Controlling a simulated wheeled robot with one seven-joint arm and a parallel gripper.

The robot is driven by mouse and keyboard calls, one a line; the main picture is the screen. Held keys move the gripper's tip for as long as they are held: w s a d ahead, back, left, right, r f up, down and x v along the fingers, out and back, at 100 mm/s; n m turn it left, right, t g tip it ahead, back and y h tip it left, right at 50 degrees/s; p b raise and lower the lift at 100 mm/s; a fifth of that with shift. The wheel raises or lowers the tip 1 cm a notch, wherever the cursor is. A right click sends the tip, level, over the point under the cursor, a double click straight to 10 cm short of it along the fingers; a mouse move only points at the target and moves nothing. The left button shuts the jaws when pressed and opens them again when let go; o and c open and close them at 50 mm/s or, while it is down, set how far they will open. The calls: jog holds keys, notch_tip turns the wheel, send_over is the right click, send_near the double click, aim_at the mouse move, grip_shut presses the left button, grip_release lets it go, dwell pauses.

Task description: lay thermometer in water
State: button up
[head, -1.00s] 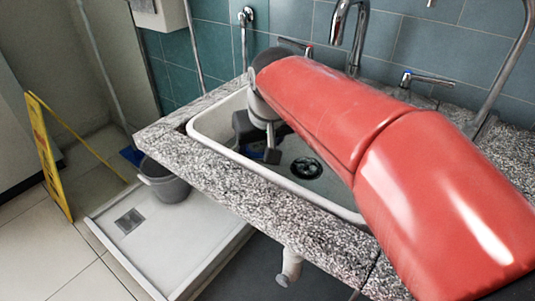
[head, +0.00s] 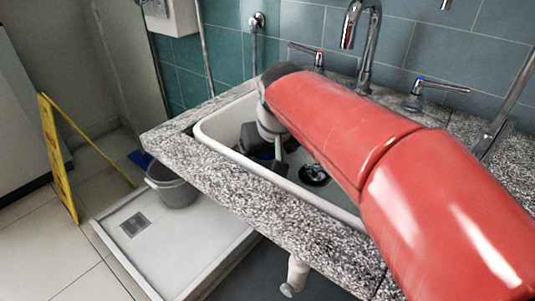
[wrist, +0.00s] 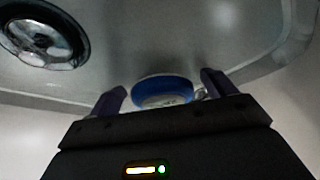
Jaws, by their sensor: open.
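My gripper (wrist: 163,92) is open, with its two dark fingers apart low in the wrist view. In the head view my gripper (head: 279,160) is down inside the white sink (head: 225,151), partly hidden by my red arm. A round blue and whitish object (wrist: 165,92) shows between and beyond the fingertips. Its lower part is hidden by my gripper, and I cannot tell whether it is a bowl or the thermometer. A small pale bit (wrist: 199,93) shows beside the right finger, too small to identify. I cannot make out the thermometer or any water for certain.
The sink's drain (wrist: 42,38) is at upper left in the wrist view. The sink sits in a speckled counter (head: 235,181) with a tall chrome tap (head: 366,50) and levers behind. A grey bucket (head: 172,187) and yellow sign (head: 58,160) stand at left.

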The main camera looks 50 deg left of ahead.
jog(key=v, duration=1.2)
jog(key=shift+p, duration=0.4)
jog(key=shift+r, duration=0.1)
